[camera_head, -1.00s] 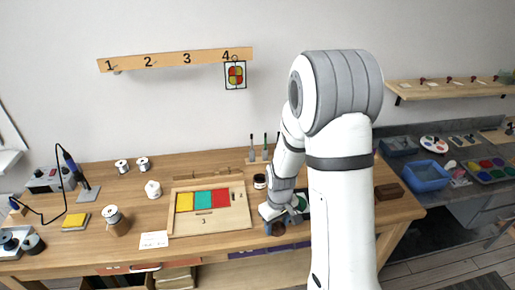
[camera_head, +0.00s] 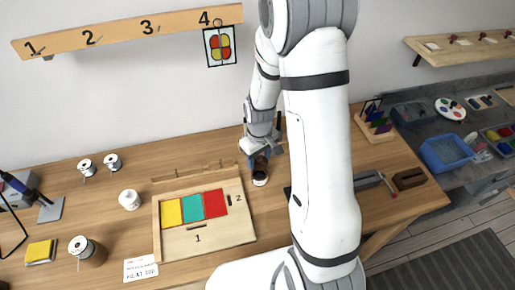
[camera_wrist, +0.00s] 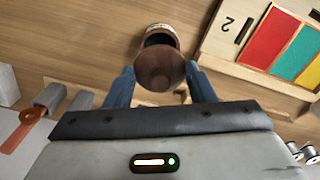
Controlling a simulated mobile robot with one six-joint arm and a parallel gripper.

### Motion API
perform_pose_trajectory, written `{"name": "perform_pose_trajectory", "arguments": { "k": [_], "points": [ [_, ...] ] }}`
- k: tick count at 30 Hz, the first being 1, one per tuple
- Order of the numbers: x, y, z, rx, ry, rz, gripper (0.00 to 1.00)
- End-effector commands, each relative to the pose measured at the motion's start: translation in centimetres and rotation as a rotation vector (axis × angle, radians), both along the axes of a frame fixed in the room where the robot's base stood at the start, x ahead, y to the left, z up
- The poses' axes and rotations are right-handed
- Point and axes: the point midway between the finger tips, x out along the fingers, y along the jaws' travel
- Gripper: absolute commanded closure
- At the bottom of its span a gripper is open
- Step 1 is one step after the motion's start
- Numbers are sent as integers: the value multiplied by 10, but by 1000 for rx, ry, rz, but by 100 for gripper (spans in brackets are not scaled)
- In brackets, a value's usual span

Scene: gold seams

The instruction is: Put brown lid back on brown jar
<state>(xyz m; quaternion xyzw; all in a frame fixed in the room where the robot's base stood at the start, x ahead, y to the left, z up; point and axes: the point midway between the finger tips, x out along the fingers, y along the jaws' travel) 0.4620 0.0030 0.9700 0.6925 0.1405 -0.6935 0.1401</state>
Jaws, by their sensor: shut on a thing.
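The brown lid (camera_wrist: 160,72), round with a knob, is between the two blue fingers of my gripper (camera_wrist: 158,84) in the wrist view. My gripper is shut on it. The brown jar (camera_wrist: 165,31), with a pale label band, is just beyond the lid. Part of its dark open mouth shows past the lid's edge, so the lid overlaps the mouth in this view but is not centred on it. In the head view, my gripper (camera_head: 260,156) is right above the jar (camera_head: 260,179), which stands upright on the table. I cannot tell whether lid and jar touch.
A wooden tray (camera_head: 241,232) with yellow, teal and red panels lies left of the jar. It also shows close by in the wrist view (camera_wrist: 228,48). Wire spools and a white container (camera_head: 129,199) stand further left. A grey tool (camera_head: 368,180) and dark block (camera_head: 408,179) lie right.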

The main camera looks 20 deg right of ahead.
Motion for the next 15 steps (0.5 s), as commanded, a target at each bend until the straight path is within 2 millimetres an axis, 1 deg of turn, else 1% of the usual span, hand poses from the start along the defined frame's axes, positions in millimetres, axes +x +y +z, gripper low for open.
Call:
{"name": "perform_pose_trajectory", "arguments": {
  "k": [5,15],
  "points": [
    [0,0,-10,0,2,-1,72],
    [0,-1,-37,0,1,-2,72]
  ]
}}
